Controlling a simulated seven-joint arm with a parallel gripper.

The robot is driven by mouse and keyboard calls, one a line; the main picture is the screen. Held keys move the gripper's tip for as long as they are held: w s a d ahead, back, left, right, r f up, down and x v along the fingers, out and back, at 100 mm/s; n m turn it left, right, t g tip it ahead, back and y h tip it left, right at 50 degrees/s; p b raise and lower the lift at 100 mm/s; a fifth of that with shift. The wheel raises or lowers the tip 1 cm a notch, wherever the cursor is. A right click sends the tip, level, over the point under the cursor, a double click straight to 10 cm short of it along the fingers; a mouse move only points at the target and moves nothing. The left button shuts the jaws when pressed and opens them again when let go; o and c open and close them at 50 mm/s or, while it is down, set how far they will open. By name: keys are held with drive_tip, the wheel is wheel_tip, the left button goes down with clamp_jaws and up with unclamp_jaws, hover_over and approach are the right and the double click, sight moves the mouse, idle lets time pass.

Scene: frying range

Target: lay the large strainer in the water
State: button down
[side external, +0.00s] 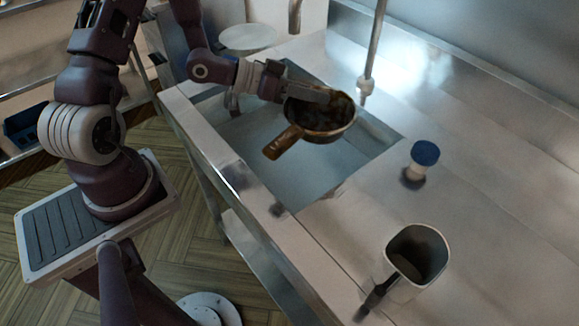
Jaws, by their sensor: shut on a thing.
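The large strainer (333,128) looks like a dark, round, pan-like bowl with a brown rim and a short brown handle pointing to the lower left. My gripper (322,97) is shut on its rim at the upper left side. The strainer hangs over the sink basin (290,165), apart from the counter, slightly tilted. The basin has a smooth blue-grey surface inside; I cannot clearly tell the water level. Whether the strainer's underside touches the water cannot be told from this angle. My gripper hides part of the strainer's far rim.
A tap pipe (374,50) stands behind the basin on the right. A blue-lidded jar (423,160) and a metal jug (413,258) with a dark handle stand on the steel counter (480,180). A pale round plate (247,38) lies behind my arm. The counter's right side has free room.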

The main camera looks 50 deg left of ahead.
drive_tip(key=s+a, duration=0.3)
drive_tip(key=w+d+f, duration=0.1)
drive_tip(key=w+f, duration=0.2)
drive_tip(key=f, duration=0.5)
drive_tip(key=w+d+f+m+g+h, duration=0.1)
drive_tip(key=w+f, duration=0.1)
drive_tip(key=f, duration=0.7)
drive_tip(key=w+d+f+m+h, duration=0.1)
drive_tip(key=w+f, duration=0.2)
drive_tip(key=f, duration=0.6)
drive_tip(key=shift+w+d+g, duration=0.1)
drive_tip(key=shift+w+g, duration=0.2)
drive_tip(key=shift+g, duration=0.1)
drive_tip(key=c, duration=1.4)
unclamp_jaws()
